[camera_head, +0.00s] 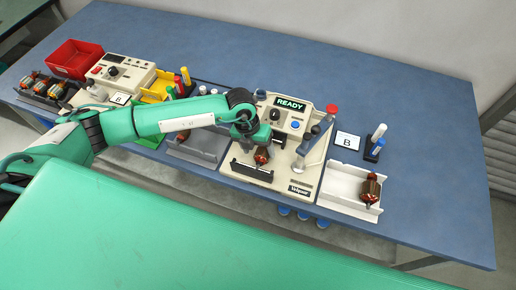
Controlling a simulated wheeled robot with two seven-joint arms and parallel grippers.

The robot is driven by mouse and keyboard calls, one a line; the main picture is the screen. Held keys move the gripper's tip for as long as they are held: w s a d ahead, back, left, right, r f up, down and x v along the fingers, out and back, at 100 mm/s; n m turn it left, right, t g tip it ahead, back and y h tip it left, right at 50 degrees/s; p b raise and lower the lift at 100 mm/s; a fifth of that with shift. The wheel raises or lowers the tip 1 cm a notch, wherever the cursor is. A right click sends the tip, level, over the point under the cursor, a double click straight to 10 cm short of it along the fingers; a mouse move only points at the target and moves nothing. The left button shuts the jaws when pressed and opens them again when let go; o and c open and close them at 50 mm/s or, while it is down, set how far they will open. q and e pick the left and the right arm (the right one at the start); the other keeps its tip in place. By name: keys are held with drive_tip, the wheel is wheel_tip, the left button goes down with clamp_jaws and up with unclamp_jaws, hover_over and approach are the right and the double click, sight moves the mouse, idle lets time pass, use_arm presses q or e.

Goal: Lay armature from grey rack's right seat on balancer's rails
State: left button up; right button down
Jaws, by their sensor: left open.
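The dark grey rack (40,97) at the far left holds several armatures with copper windings (43,85); I cannot tell its seats apart clearly. A cream machine with a lit READY screen (290,103) stands in the middle, with black rails (252,172) on its front part; it looks like the balancer. An armature (262,155) lies at these rails, partly hidden by my gripper. My left gripper (248,139) is open, pointing down just above and beside this armature. My right gripper is not in view.
A white tray (345,193) with another armature (370,191) is right of the machine, a grey tray (195,150) left of it. A red bin (75,57), a cream control box (122,72), a yellow bin (158,88) and bottles stand at left. The blue bench (420,120) is clear at right.

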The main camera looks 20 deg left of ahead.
use_arm(q)
drive_tip(key=b+v, duration=0.3)
drive_tip(key=v, duration=1)
drive_tip(key=shift+r, duration=0.25)
drive_tip(key=shift+w+a, duration=0.1)
